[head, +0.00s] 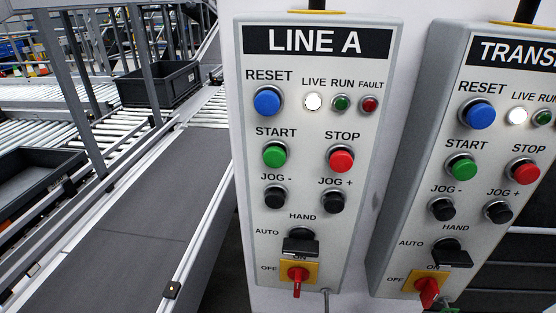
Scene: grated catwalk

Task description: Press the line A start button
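The LINE A control panel (307,75) faces me in the middle of the head view. Its green START button (274,155) sits under the START label, left of the red STOP button (341,159). The blue RESET button (267,101) is above START. The black JOG - button (275,197) is below it and the black JOG + button (332,201) below STOP. The LIVE lamp (313,101) looks white and bright; the green RUN lamp (341,103) and red FAULT lamp (370,105) look darker. My gripper is not in view.
A second panel labelled TRANS, cut off (500,61), stands close on the right with its own green START button (461,168). A black selector (300,243) and red switch (296,275) project low on LINE A. A conveyor (130,215) and black crates (160,84) lie left.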

